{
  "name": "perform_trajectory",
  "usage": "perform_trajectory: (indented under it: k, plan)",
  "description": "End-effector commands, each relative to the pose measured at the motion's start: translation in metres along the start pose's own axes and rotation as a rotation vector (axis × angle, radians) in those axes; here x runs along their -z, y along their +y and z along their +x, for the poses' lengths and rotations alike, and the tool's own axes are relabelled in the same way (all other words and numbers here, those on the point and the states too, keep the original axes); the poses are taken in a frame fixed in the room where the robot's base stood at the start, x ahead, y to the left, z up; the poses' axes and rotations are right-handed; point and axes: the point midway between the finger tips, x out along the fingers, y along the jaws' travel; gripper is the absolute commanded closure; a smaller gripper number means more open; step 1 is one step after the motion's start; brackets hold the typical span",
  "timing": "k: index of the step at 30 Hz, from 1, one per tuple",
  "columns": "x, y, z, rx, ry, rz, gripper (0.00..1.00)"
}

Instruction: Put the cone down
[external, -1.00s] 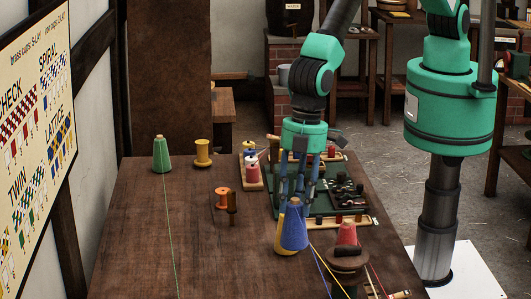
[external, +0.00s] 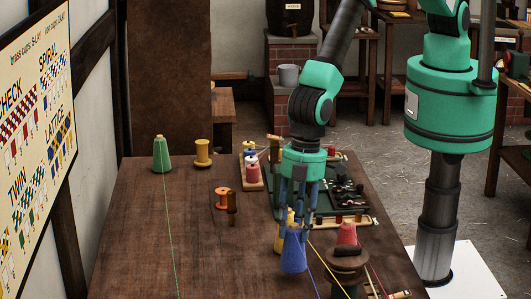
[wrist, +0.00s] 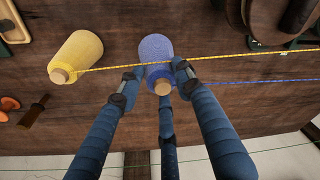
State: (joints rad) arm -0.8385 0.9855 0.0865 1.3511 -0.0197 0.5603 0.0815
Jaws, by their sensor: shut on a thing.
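The blue cone (external: 293,257) is in my gripper (external: 293,232), near the front right of the table (external: 190,262). The fingers close around its narrow upper part. In the wrist view the blue cone (wrist: 156,46) sits between the fingertips (wrist: 157,72), its tan tip towards the camera. A blue thread runs from it to the right. I cannot tell whether its base touches the table. A yellow cone (wrist: 78,54) stands beside it, apart, to the left in the wrist view. In the external view the yellow cone is mostly hidden behind my fingers and the blue cone.
A red cone (external: 347,234) and a dark wooden spool-like piece (external: 348,262) stand close on the right. A yellow thread (wrist: 230,56) crosses beside the blue cone. A green cone (external: 162,154), yellow spool (external: 203,154) and orange spool (external: 222,198) stand further back. The table's left front is clear.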

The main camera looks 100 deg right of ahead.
Motion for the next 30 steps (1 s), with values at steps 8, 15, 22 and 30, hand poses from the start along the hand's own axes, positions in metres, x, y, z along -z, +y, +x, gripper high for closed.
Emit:
perform_trajectory:
  k: [8,15,22,30]
  plan:
    - [-0.004,0.0,0.025,0.0,0.0,0.0,1.0]
    - [-0.004,0.0,0.028,0.0,0.0,0.0,1.0]
    - [-0.005,0.0,0.031,0.0,0.0,0.0,1.0]
    - [-0.005,0.0,0.03,0.0,-0.001,0.0,0.46]
